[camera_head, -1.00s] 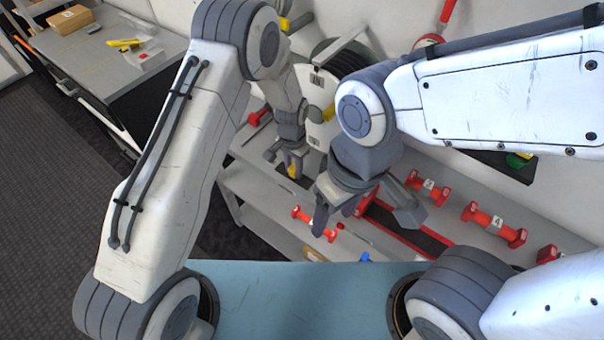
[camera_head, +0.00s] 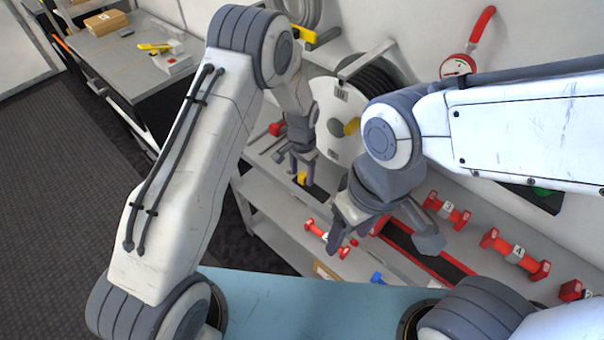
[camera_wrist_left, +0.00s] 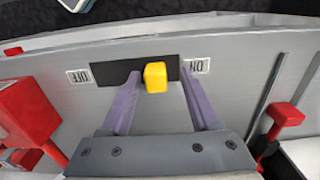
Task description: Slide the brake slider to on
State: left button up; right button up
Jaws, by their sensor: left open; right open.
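The brake slider is a yellow knob (camera_wrist_left: 155,77) on a black track (camera_wrist_left: 107,74) in a grey surface. In the left wrist view the OFF label (camera_wrist_left: 83,77) is at the left end and the ON label (camera_wrist_left: 199,66) at the right end. The knob is right of the track's middle, nearer ON. My left gripper (camera_wrist_left: 158,84) is open, with one finger on each side of the knob; gaps show, wider on the right. In the head view the knob (camera_head: 301,178) shows at the left gripper's tips (camera_head: 302,172). My right gripper (camera_head: 387,236) is open and empty.
Red dumbbell-shaped parts (camera_head: 515,254) lie on the grey bench to the right, one (camera_head: 327,238) near its front edge. A hose reel (camera_head: 338,115) stands behind the left gripper. A red block (camera_wrist_left: 28,110) is left of the left gripper.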

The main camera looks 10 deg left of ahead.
aim_at(303, 173)
pick_arm(q)
notch_tip(303, 173, up, 9)
jog(key=shift+f+b, duration=0.1)
jog(key=shift+b, duration=0.95)
jog(key=shift+r, duration=0.6)
jog(key=shift+d, duration=0.1)
